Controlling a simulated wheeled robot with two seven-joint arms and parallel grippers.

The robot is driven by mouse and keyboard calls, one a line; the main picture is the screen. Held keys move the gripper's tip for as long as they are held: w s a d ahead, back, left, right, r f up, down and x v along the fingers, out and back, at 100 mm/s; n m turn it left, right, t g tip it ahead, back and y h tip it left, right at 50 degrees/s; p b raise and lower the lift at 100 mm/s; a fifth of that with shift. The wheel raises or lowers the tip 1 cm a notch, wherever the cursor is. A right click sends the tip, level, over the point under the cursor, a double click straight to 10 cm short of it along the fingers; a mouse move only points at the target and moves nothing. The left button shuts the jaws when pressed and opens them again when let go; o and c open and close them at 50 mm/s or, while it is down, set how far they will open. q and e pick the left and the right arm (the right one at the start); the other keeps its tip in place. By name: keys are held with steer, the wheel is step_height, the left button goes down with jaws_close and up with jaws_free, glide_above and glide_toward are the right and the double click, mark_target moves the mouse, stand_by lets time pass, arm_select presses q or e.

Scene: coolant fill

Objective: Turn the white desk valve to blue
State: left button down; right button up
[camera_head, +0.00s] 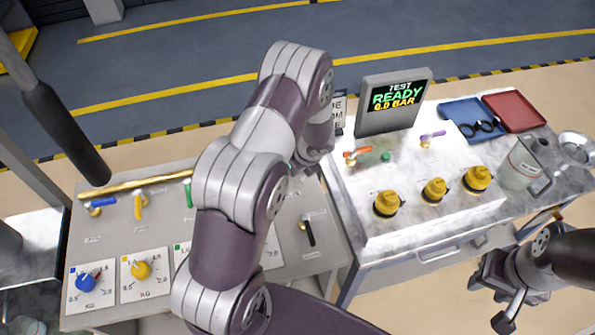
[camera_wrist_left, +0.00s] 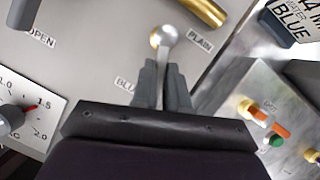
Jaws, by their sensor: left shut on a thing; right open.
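The white desk valve (camera_wrist_left: 163,40) shows in the left wrist view as a pale lever with a round, brass-tinted hub at its far end. Its lever runs down between the fingers of my left gripper (camera_wrist_left: 163,82), which is shut on it. A PLAIN label (camera_wrist_left: 200,38) is to the right of the hub, and a partly hidden BLUE label (camera_wrist_left: 125,83) is to the left of the fingers. In the head view my left arm hides the valve and most of the left gripper. My right gripper (camera_head: 507,292) is open and empty at the lower right, away from the valve.
The grey desk (camera_head: 90,240) carries other coloured valves and dials, such as a blue dial (camera_head: 87,282). A marble-topped bench (camera_head: 375,230) at the right holds a READY screen (camera_head: 395,100), yellow knobs, a jug (camera_head: 520,165) and trays. A brass pipe (camera_head: 140,184) runs along the desk's back.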

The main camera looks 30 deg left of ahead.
arm_select(q)
steer(key=shift+s+a+f+m+t+b, duration=0.15)
steer(key=shift+s+m+t+b, duration=0.1)
steer(key=shift+m+b, duration=0.3)
steer(key=shift+s+a+r+m+t+b, duration=0.15)
steer(key=shift+m+t+b, duration=0.1)
steer(key=shift+m+b, duration=0.3)
steer(key=shift+s+a+m+t+h+b, duration=0.1)
steer(key=shift+s+m+t+h+b, duration=0.1)
steer(key=shift+m+b, duration=0.3)
steer(key=shift+s+a+m+t+h+b, duration=0.1)
steer(key=shift+m+h+b, duration=0.15)
steer(key=shift+m, duration=0.35)
steer(key=shift+r, duration=0.1)
steer(key=c, duration=1.1)
jaws_free()
steer(key=shift+c, duration=0.2)
steer(key=shift+s, duration=0.1)
steer(key=p+v, duration=0.4)
steer(key=v, duration=0.8)
steer(key=shift+r, duration=0.3)
